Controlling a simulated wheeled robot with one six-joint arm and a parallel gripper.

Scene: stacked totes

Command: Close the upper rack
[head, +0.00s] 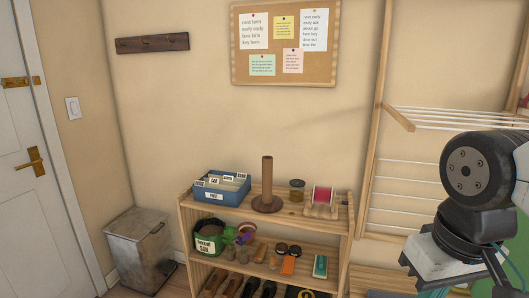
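The wooden drying rack (373,150) stands against the wall at the right. Its upper rack (397,117) has a wooden side arm slanting out and down from the upright, with thin white rods running right from it. It appears folded out from the frame. More white rods show lower in the frame, seemingly flat. The right part of the rack is hidden by my arm or cut off by the picture edge. A dark round joint of my arm fills the right foreground. My gripper is not in view.
A low wooden shelf (351,225) holds a blue file box (222,196), a brown stand (267,190), a jar, a red spool and shoes. A metal bin (140,245) stands left, near a white door (22,130). A corkboard (240,70) hangs above.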

